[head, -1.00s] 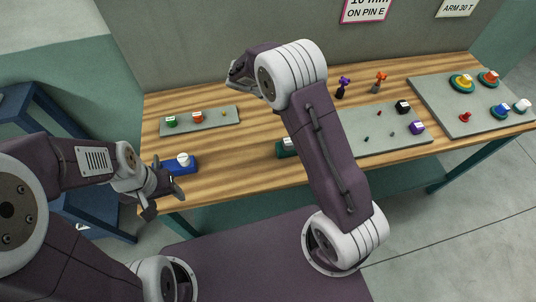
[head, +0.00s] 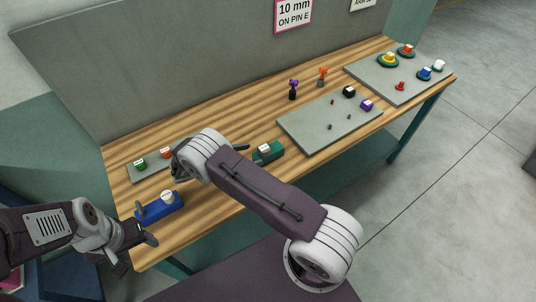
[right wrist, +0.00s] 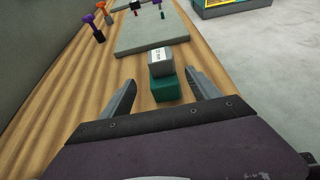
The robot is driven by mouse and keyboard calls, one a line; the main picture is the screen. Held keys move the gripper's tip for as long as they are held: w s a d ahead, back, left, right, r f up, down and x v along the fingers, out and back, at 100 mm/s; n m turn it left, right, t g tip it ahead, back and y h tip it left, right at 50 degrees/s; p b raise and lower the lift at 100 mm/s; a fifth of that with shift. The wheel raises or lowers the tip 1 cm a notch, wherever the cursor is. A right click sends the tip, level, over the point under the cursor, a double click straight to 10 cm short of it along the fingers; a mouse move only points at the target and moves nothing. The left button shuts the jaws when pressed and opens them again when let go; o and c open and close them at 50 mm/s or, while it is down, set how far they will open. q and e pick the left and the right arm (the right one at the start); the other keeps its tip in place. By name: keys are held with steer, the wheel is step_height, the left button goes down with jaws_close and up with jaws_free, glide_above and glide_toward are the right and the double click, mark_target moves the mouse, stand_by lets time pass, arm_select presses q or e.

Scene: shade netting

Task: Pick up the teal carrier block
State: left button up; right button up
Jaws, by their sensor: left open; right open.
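The teal carrier block (head: 275,154) lies on the wooden table near its front edge, left of the middle grey board. In the right wrist view the teal block (right wrist: 166,90) carries a grey piece with a white label (right wrist: 160,57). My right gripper (right wrist: 158,96) is open, with the block ahead, between the lines of its two fingers; contact cannot be told. In the head view one right fingertip (head: 241,147) shows left of the block; my arm hides the rest. My left gripper (head: 146,225) is open at the table's front left, beside a blue block (head: 160,207).
The middle grey board (head: 310,135) holds small pegs and labelled pieces. A purple-topped tool (head: 293,88) and an orange-topped tool (head: 322,76) stand behind it. A left grey strip (head: 150,172) holds green and orange pieces. A far right board (head: 400,85) holds coloured knobs.

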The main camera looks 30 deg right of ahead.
mark_target(259, 152)
steer(key=p+x, duration=0.1)
steer(key=x, duration=0.2)
steer(key=shift+d, duration=0.5)
steer(key=p+x, duration=0.2)
steer(key=x, duration=0.2)
steer(key=shift+s, duration=0.2)
steer(key=shift+d+f, duration=0.25)
steer(key=shift+d, duration=0.1)
steer(key=shift+w+r, duration=0.1)
jaws_close()
step_height(259, 152, up, 2)
steer(key=shift+a+r, duration=0.1)
steer(key=shift+r, duration=0.85)
steer(key=d+r+b, duration=0.2)
steer(key=d+r, duration=0.5)
steer(key=d, duration=0.4)
steer(key=shift+w+d+b, duration=0.3)
steer(key=shift+d, duration=0.05)
